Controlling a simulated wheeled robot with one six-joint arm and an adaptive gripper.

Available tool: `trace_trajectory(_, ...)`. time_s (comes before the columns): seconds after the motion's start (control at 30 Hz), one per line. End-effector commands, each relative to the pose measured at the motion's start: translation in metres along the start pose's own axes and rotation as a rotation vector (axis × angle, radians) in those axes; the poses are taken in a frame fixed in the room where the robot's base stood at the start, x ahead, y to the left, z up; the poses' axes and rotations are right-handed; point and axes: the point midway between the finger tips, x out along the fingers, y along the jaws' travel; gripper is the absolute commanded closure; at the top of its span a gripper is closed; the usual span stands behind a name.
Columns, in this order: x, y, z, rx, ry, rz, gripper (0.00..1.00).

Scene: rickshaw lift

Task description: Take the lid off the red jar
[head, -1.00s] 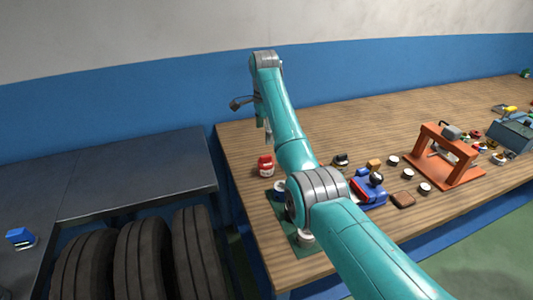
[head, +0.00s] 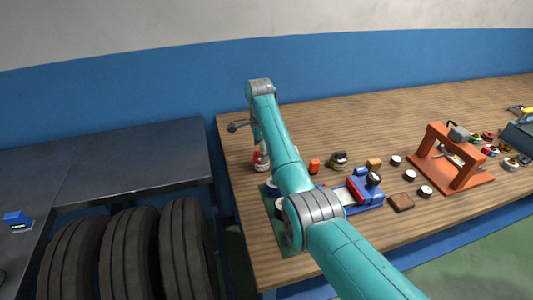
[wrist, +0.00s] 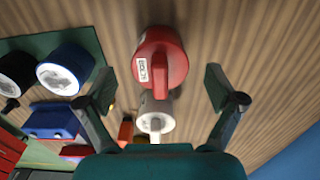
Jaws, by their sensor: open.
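The red jar (wrist: 160,60) with a white label lies between my fingers in the wrist view. The red jar (head: 260,160) is near the left end of the wooden table in the head view, partly hidden by my arm. My gripper (wrist: 158,82) is open, one finger on each side of the jar, with gaps visible on both sides. In the head view the gripper is mostly hidden, close to the jar.
A green mat (wrist: 90,45) with round white-topped containers (wrist: 62,72) lies beside the jar. A blue item (wrist: 50,122) is near the left finger. A blue and red device (head: 358,190) and an orange frame (head: 452,160) stand farther right.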

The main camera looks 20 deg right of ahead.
Motion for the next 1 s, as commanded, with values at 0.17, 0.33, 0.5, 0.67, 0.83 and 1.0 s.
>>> trace_trajectory(0.17, 0.0002, -0.0002, -0.0001, 0.001, 0.000, -0.001, 0.07)
trace_trajectory(0.33, 0.0002, -0.0002, -0.0003, 0.001, 0.000, -0.001, 0.44)
trace_trajectory(0.5, 0.0007, -0.0001, -0.0003, 0.001, 0.000, -0.001, 0.87)
trace_trajectory(0.67, 0.0019, 0.0004, -0.0004, 0.001, 0.000, 0.001, 1.00)
trace_trajectory(0.83, 0.0030, 0.0009, -0.0004, 0.001, 0.000, 0.003, 1.00)
trace_trajectory(1.0, -0.0013, 0.0003, -0.0029, 0.001, 0.000, 0.004, 1.00)
